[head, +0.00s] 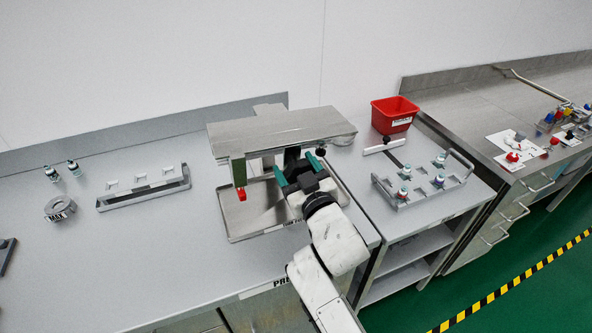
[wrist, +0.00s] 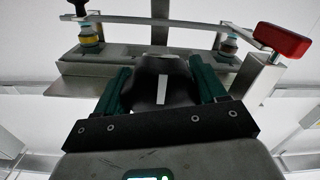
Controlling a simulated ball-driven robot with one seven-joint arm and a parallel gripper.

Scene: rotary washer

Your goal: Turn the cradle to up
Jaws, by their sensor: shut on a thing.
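The rotary washer (head: 280,130) is a steel hood on a stand, at the middle of the head view. In the wrist view its grey cradle (wrist: 125,53) lies across the picture, with a vial (wrist: 90,40) at its left and another vial (wrist: 228,45) at its right. My gripper (head: 299,172) reaches in under the hood from the front. In the wrist view my gripper (wrist: 162,80) is shut on a dark round knob (wrist: 150,92) with a white stripe, in front of the cradle. The hood hides most of the cradle in the head view.
A red-ended lever (head: 241,194) hangs at the washer's left; it is near the right finger in the wrist view (wrist: 278,40). A steel tray (head: 245,222) lies below. A red bin (head: 394,113) and vial rack (head: 422,188) stand right.

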